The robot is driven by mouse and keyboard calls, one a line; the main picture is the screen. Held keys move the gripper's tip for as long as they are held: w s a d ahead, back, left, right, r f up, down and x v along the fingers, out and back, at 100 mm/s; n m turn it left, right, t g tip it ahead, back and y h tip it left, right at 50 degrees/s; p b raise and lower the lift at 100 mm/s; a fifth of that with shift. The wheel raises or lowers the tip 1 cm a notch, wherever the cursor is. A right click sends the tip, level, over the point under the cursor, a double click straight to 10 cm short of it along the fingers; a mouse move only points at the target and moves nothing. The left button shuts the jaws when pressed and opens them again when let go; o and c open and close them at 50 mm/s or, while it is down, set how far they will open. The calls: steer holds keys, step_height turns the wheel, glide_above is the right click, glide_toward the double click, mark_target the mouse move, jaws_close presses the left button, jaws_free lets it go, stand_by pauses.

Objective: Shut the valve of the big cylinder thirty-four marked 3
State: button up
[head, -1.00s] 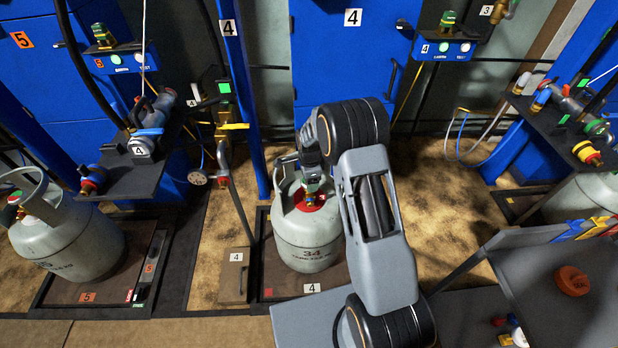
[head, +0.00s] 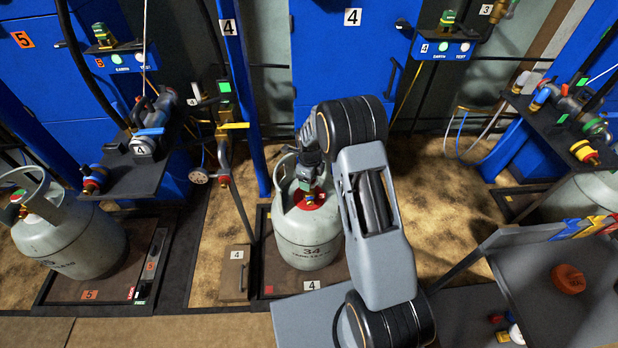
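A big grey cylinder (head: 306,240) marked 34 stands upright on a scale platform (head: 278,291) with a 4 label at its front; I see no 3 on it. Its top has a red ring (head: 318,202) inside a grey collar handle. Its valve (head: 309,186) shows only as small blue and red bits under my gripper. My gripper (head: 311,172) points down inside the collar, right at the valve. My wrist and arm hide much of it, so I cannot tell whether the fingers are open, shut or touching the valve.
Another grey cylinder (head: 75,240) stands at left on a platform labelled 5. A dark shelf (head: 140,182) with fittings and a yellow-handled pipe (head: 224,150) stand left of cylinder 34. A dark side table (head: 540,310) with an orange puck (head: 568,279) is at right.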

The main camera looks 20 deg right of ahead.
steer(key=shift+w+r, duration=0.1)
stand_by(0.4)
steer(key=o, duration=0.9)
step_height(320, 180, up, 14)
steer(key=p, duration=0.2)
steer(key=shift+p, duration=0.35)
steer(key=shift+f, duration=0.2)
